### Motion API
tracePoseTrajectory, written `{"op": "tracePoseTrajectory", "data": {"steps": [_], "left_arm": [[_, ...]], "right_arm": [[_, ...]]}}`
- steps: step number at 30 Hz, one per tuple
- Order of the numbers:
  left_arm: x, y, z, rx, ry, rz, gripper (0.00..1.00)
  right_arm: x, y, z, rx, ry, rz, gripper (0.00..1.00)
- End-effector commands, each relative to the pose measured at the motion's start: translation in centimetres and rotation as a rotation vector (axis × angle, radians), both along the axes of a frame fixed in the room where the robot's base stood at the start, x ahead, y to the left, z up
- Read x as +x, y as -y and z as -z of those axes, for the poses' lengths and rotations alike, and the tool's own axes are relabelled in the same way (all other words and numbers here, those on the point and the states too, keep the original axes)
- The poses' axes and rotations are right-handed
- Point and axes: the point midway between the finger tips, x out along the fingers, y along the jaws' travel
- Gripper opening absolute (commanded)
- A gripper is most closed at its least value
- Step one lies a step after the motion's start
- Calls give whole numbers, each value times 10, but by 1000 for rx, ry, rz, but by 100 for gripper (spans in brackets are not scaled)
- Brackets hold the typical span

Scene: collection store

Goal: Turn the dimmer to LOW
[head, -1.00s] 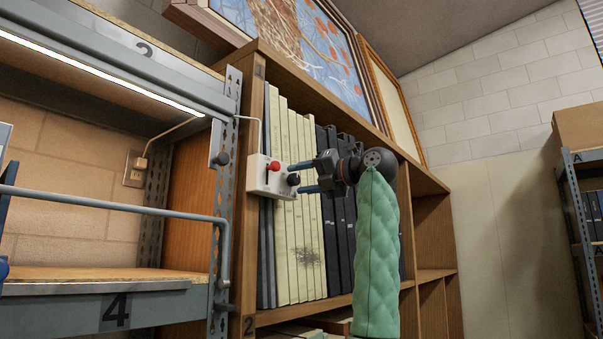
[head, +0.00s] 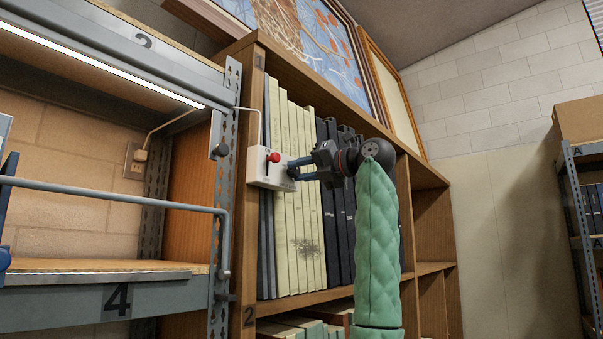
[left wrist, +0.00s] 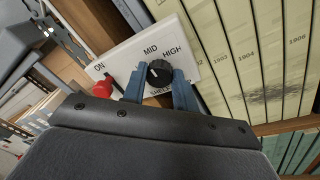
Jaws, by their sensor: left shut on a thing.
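The white control box (head: 262,176) is fixed to the bookcase upright, with a red switch (head: 274,157) on it. In the left wrist view the box reads ON, MID and HIGH; the red switch (left wrist: 102,90) is at its left. The black dimmer knob (left wrist: 158,74) has a pale pointer mark, whose exact setting I cannot tell. No LOW label is readable; a finger covers part of the box. My left gripper (head: 293,168) has its blue fingers on either side of the knob, shut on it; the left wrist view shows this gripper (left wrist: 160,88) too. My right gripper is not in view.
Pale and dark binders (head: 298,200) stand in the bookcase just behind and right of the box. A metal rack with a grey rail (head: 120,195) is at the left. Framed pictures (head: 300,45) stand on top. Open space lies right of my arm.

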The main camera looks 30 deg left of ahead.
Motion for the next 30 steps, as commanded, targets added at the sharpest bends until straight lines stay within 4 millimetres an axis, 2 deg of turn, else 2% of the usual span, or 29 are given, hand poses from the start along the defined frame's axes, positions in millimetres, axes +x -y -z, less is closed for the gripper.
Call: {"op": "tracePoseTrajectory", "data": {"steps": [9,19,27,30], "left_arm": [[0,2,3,-21,237,4,6],[-1,1,1,-46,550,2,6],[-1,1,0,-63,778,1,6],[-1,1,-1,-68,845,0,6]], "right_arm": [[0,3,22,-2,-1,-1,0],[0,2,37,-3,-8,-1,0],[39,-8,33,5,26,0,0],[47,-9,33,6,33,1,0]]}}
